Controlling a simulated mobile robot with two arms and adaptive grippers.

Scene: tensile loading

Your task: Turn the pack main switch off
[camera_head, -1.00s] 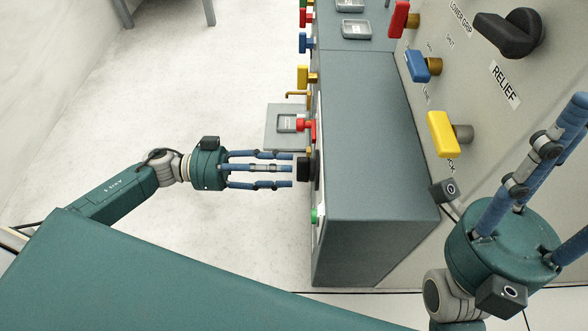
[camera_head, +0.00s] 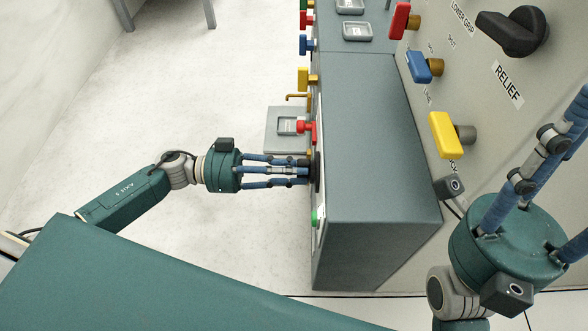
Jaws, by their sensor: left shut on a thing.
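The black rotary knob (camera_head: 317,172), which looks like the pack main switch, is on the front face of the grey-green cabinet (camera_head: 375,170). Only its dark base disc shows; my fingers cover its grip. My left gripper (camera_head: 303,171) comes in level from the left and is shut on the knob, its fingers around it. The knob's pointer and any label cannot be read from here. My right gripper (camera_head: 565,160) is at the right edge, away from the knob, with its fingertips cut off by the frame.
A red handle (camera_head: 308,130) sits just above the knob and a green button (camera_head: 316,218) just below it. A grey panel at right carries yellow (camera_head: 441,134), blue (camera_head: 418,66) and red (camera_head: 399,20) handles and a black RELIEF knob (camera_head: 513,32).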

